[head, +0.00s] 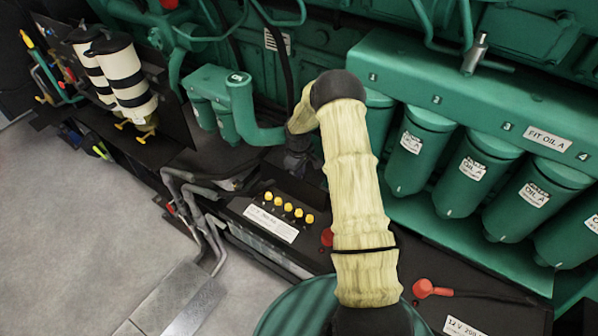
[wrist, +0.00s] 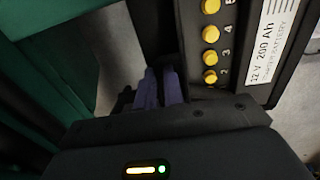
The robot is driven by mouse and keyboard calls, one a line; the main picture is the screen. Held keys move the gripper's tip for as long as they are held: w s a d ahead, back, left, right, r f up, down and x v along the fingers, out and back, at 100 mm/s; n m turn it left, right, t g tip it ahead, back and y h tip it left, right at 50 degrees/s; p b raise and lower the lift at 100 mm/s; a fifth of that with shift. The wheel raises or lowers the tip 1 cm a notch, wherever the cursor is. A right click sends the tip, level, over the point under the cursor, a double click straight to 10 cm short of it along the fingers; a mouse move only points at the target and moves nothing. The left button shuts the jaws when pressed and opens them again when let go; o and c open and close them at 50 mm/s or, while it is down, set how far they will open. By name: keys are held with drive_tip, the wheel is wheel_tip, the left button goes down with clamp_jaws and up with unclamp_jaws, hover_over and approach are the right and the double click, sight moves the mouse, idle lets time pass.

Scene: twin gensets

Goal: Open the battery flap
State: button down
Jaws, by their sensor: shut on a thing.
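The black battery (head: 272,225) with a row of yellow caps and a white label sits low at the genset's foot, left of my arm. In the wrist view the battery (wrist: 238,75) is at the upper right, its label reading 12 V 200 Ah. My gripper (wrist: 160,82) has its blue-purple fingers close together beside the battery's end. They are shut on a dark part that hardly shows, which seems to be part of the battery flap. The flap's outline and angle cannot be made out.
Green filter canisters (head: 472,172) stand in a row at the right. Grey bent pipes (head: 205,215) rise left of the battery. A red terminal cap (head: 424,288) is at the lower right. The grey floor (head: 80,220) at the left is clear.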

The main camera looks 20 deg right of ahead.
drive_tip(key=shift+s+d+f, duration=0.3)
drive_tip(key=shift+s, duration=0.1)
drive_tip(key=c, duration=1.5)
unclamp_jaws()
drive_tip(key=shift+r, duration=0.15)
drive_tip(key=shift+w+r, duration=0.1)
drive_tip(key=shift+r, duration=0.15)
wheel_tip(320, 180, up, 17)
drive_tip(key=a+b, duration=0.1)
drive_tip(key=b, duration=0.1)
drive_tip(key=shift+a, duration=0.15)
